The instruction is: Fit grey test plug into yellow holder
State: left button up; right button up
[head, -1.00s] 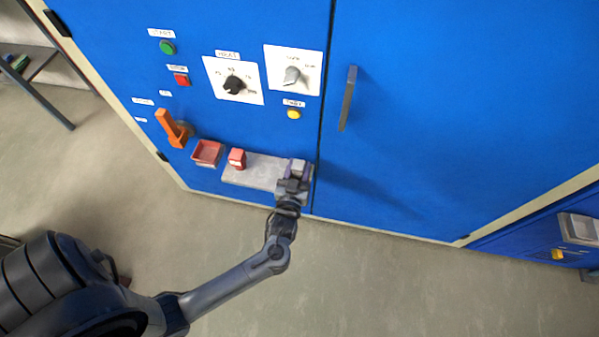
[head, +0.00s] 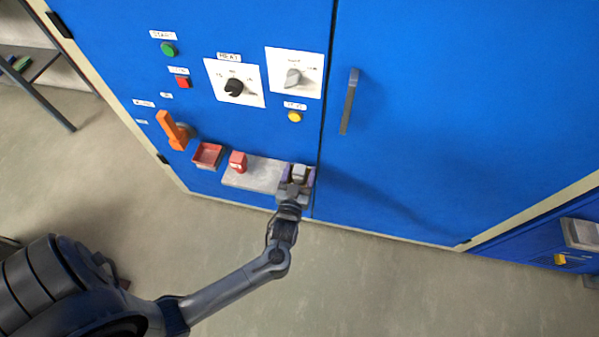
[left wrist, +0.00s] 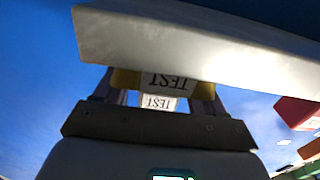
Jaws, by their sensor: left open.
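The grey test plug (head: 300,172) is at the right end of the ledge, between the fingers of my left gripper (head: 298,178). In the left wrist view its small TEST label (left wrist: 158,103) shows upside down between the fingers. The yellow holder (left wrist: 126,78) shows there too, its own TEST label against the ledge; in the head view it is hidden. The plug is directly at the holder, upright as far as I see; I cannot tell how deep it sits. My left gripper is open around the plug. My right gripper is not in view.
The grey ledge (head: 252,177) juts from the blue cabinet. A red block (head: 238,162) stands on it, and a red tray (head: 207,155) is to its left. An orange lever (head: 172,130) and a door handle (head: 349,101) also stick out. The floor in front is clear.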

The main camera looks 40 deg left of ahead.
pick_arm(q)
jog(key=shift+r, duration=0.3)
jog(key=shift+s+d+r+p, duration=0.1)
jog(key=shift+s+d+p, duration=0.05)
jog(key=shift+s+p, duration=0.15)
jog(key=s+d+m+g+h+p, duration=0.3)
jog(key=s+d+g+h, duration=0.2)
jog(key=s+d+h, duration=0.3)
jog(key=s+r+m+g, duration=0.2)
jog(key=s+g, duration=0.1)
jog(key=s, duration=0.3)
jog(key=s+r+m+g+h, duration=0.1)
jog(key=s+r+m+g, duration=0.1)
jog(key=s, duration=0.5)
jog(key=shift+d+r+m+g, duration=0.4)
jog(key=shift+r+g, duration=0.1)
jog(key=shift+g, duration=0.6)
